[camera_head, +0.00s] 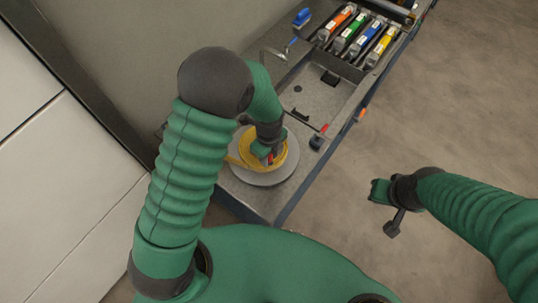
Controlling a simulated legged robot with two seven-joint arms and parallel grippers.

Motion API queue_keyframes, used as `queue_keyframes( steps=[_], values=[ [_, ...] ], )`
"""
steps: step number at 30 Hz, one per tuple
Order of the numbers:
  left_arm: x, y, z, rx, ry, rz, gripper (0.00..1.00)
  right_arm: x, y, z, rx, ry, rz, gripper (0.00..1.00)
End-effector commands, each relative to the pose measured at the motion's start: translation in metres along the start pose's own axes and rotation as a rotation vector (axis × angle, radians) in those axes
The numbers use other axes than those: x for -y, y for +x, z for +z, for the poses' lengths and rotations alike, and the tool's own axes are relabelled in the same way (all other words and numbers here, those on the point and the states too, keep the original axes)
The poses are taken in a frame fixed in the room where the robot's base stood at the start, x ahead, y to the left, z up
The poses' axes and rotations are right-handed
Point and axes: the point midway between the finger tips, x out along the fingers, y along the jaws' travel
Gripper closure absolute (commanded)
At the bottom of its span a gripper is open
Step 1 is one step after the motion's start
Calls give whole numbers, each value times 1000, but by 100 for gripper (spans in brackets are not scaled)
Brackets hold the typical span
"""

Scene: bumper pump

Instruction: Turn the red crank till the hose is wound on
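The hose (240,148) is yellow and lies coiled on a round grey disc (262,178) at the near end of the bench. A small red part, seemingly the crank (270,159), shows at my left gripper (265,152) above the coil. The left gripper reaches down over the coil and touches or nearly touches the red part; its fingers are too small and hidden to read. My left arm hides part of the hose. My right gripper (384,200) hangs over the floor, away from the bench; its finger gap is not clear.
The grey bench (325,165) runs to the upper right, with a sunken basin (318,97) and a bent tap (275,52). Several coloured holders, including an orange one (337,23), stand at the far end. A blue item (302,17) is beside them. The floor at right is clear.

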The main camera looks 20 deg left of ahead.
Motion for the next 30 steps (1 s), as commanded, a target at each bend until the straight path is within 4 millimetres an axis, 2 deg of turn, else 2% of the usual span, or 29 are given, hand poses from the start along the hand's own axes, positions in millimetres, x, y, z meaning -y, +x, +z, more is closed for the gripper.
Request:
queue_keyframes(
  steps=[1, 6, 30],
  values=[
    [0, 0, 0, 0, 0, 0, 80, 0, 0, 0, 0, 0, 0, 100],
    [0, 0, 0, 0, 0, 1, 100, 0, 0, 0, 0, 0, 0, 100],
    [1, 1, 0, -1, 1, 1, 100, 0, 0, 0, 0, 0, 0, 100]
  ],
)
